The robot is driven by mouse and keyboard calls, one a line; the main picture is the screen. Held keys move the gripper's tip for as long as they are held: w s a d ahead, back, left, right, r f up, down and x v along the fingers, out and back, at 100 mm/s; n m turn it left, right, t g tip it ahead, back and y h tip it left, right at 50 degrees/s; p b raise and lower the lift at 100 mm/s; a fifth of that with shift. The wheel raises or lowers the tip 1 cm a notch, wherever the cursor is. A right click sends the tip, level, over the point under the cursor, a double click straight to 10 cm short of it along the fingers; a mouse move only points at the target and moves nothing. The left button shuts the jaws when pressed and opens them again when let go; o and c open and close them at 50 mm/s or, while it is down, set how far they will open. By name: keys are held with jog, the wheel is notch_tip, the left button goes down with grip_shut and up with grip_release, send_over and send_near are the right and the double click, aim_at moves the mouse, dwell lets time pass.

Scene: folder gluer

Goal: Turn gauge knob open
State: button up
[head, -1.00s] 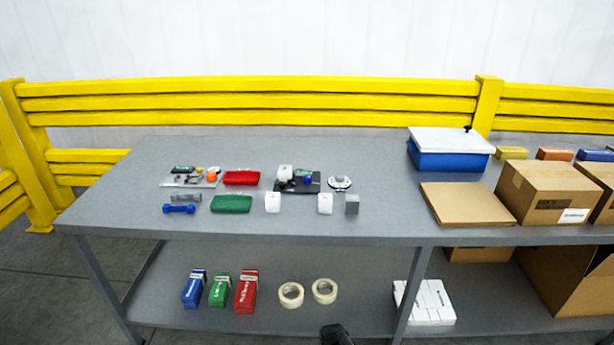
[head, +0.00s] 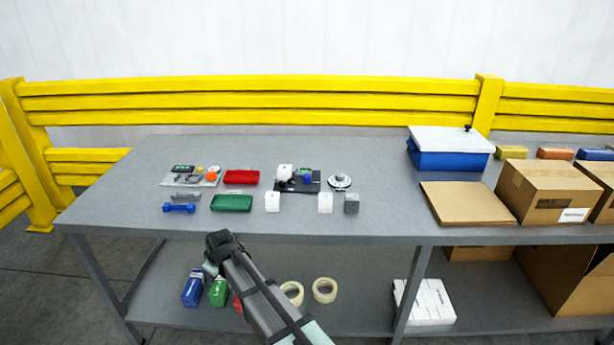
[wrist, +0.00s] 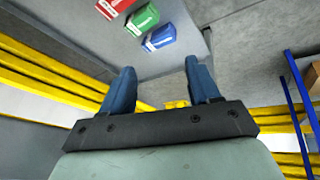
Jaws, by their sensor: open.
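Which part is the gauge knob is too small to tell for sure. A light plate (head: 208,183) at the left of the tabletop carries a dark display, an orange knob (head: 214,177) and small grey parts. A dark plate (head: 313,187) farther right carries a blue knob (head: 308,178), a small display and a white block. A round white dial-like piece (head: 340,180) sits just right of it. My gripper (wrist: 160,85) is open and empty, its two blue fingers spread apart. In the head view my arm stands before the table's front edge, well short of both plates.
The grey table (head: 380,220) holds a red block (head: 241,177), a green block (head: 231,203), a blue dumbbell (head: 179,208) and white cubes. A blue bin (head: 447,158) and cartons (head: 548,190) fill the right. Coloured boxes (wrist: 160,38) and tape rolls (head: 324,290) lie on the lower shelf.

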jog(key=w+a+r+n+t+y, duration=0.1)
jog(key=w+a+r+y, duration=0.1)
jog(key=a+r, duration=1)
jog(key=w+r+m, duration=0.2)
jog(key=w+r, duration=0.2)
jog(key=r, duration=0.2)
jog(key=m+g+h, duration=0.5)
jog(key=m, duration=1.6)
send_near(307, 176)
notch_tip(307, 176, down, 9)
jog(key=shift+a, duration=0.15)
jog(key=shift+c, duration=0.4)
